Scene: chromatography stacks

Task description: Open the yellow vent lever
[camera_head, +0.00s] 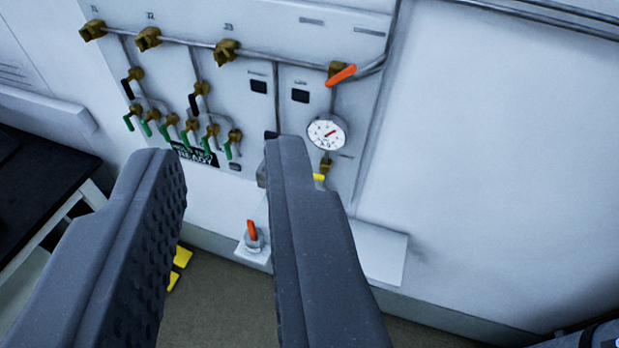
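A small yellow piece (319,178), likely the yellow vent lever, shows at the edge of my right finger, just below a brass valve (325,165) under the gauge. Most of it is hidden behind the finger, so I cannot tell how it is turned. My gripper (226,158) is open, with its two dark ribbed fingers wide apart and nothing between them. It is in front of the wall panel, and the fingers look nearer to me than the lever. I see no contact with the lever.
A round gauge (327,132) and an orange lever (341,75) are above the yellow piece. Several green levers (205,143) and black levers are to the left. A white shelf (378,255) and another orange-handled valve (252,232) are below. A dark bench (35,185) stands at left.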

